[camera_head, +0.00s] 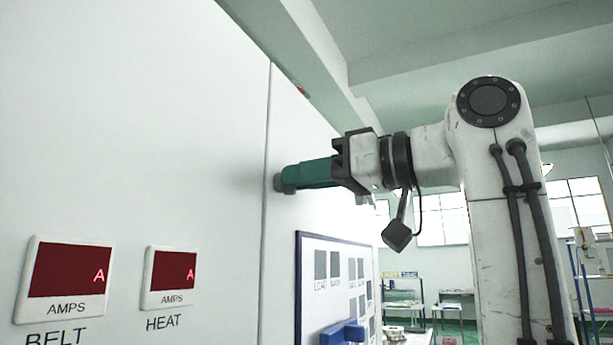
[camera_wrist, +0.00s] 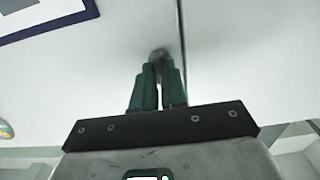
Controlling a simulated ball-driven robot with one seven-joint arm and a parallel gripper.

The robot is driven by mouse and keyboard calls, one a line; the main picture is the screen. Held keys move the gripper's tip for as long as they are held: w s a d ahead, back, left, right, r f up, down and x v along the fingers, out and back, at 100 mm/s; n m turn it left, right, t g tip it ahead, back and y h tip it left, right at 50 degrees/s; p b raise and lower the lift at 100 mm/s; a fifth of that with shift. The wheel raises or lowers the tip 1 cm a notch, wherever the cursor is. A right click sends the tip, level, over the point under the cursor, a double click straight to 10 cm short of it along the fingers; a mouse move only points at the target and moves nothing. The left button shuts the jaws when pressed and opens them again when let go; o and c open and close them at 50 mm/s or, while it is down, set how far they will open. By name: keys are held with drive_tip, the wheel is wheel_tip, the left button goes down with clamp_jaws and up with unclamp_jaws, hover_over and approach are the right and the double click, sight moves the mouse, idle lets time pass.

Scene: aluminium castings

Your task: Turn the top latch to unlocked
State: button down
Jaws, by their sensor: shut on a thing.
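My gripper (camera_head: 287,180) has green fingers and reaches left to the white cabinet face (camera_head: 200,120). Its fingertips are shut on the top latch (camera_head: 278,183), a small grey knob close to the vertical panel seam. In the wrist view, the green fingers (camera_wrist: 158,66) close around the latch (camera_wrist: 158,53), just left of the dark seam. Most of the latch is hidden by the fingertips, so I cannot tell which way it is turned.
A blue-framed board (camera_head: 330,265) with grey squares is on the cabinet below my gripper. A blue handle (camera_head: 342,333) sticks out lower down. Two red displays (camera_head: 70,270) marked AMPS are at the left. Benches (camera_head: 405,300) stand far behind.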

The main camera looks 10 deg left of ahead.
idle(0.4)
drive_tip(key=c, duration=1.2)
unclamp_jaws()
drive_tip(key=b+v, duration=0.3)
drive_tip(key=v, duration=0.7)
drive_tip(key=shift+s+d+b, duration=0.15)
drive_tip(key=shift+d+b, duration=0.15)
drive_tip(key=shift+d, duration=0.1)
